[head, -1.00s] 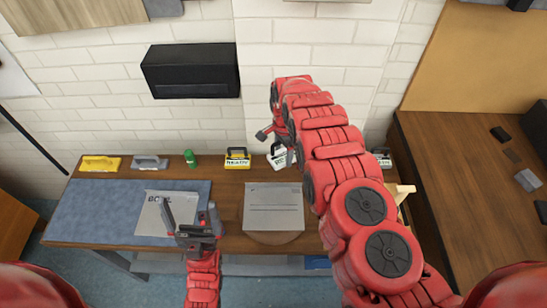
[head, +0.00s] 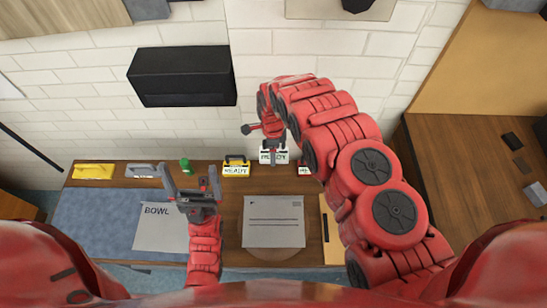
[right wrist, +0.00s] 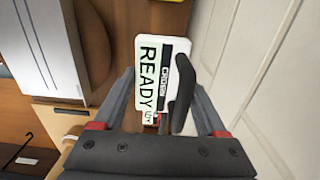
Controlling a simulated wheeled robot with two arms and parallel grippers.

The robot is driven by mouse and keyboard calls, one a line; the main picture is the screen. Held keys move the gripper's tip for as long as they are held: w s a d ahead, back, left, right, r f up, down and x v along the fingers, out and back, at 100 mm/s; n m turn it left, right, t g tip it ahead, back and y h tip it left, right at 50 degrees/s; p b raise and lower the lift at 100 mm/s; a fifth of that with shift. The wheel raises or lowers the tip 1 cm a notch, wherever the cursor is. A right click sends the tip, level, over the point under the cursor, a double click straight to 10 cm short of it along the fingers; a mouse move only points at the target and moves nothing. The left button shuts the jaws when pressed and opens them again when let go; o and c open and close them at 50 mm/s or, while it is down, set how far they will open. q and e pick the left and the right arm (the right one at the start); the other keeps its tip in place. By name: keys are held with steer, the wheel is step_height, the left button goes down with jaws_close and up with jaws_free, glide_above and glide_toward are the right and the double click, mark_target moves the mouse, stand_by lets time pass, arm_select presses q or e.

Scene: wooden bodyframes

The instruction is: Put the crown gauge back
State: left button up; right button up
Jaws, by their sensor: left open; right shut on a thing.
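The crown gauge (head: 273,157) is a white block with a dark handle, marked READY, near the wall at the back of the bench. In the right wrist view the crown gauge (right wrist: 157,75) shows the word CROWN, and its dark handle lies between my fingers. My right gripper (head: 273,146) is shut on the gauge from above. The gauge appears slightly higher or farther back than the yellow one beside it; its gap to the bench is hard to tell. My left gripper (head: 190,180) is open and empty over the left part of the bench.
A yellow READY gauge (head: 236,169) stands left of the crown gauge, and a red-and-white one (head: 305,169) right of it. A green object (head: 185,166), grey block (head: 142,171) and yellow block (head: 94,171) line the back left. A BOWL sheet (head: 160,226) and grey box (head: 273,225) lie in front.

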step_height(320, 180, down, 10)
steer(key=b, duration=0.5)
steer(key=shift+b, duration=0.3)
steer(key=shift+r, duration=0.15)
steer(key=shift+s+f, duration=0.1)
steer(key=shift+f, duration=0.15)
steer(key=o, duration=1.6)
steer(key=shift+r, duration=0.1)
steer(key=shift+c, duration=0.2)
steer(key=shift+r, duration=0.25)
step_height(320, 180, up, 8)
steer(key=b, duration=0.3)
step_height(320, 180, up, 3)
steer(key=shift+f+p, duration=0.15)
steer(key=shift+p, duration=0.3)
steer(key=shift+r, duration=0.65)
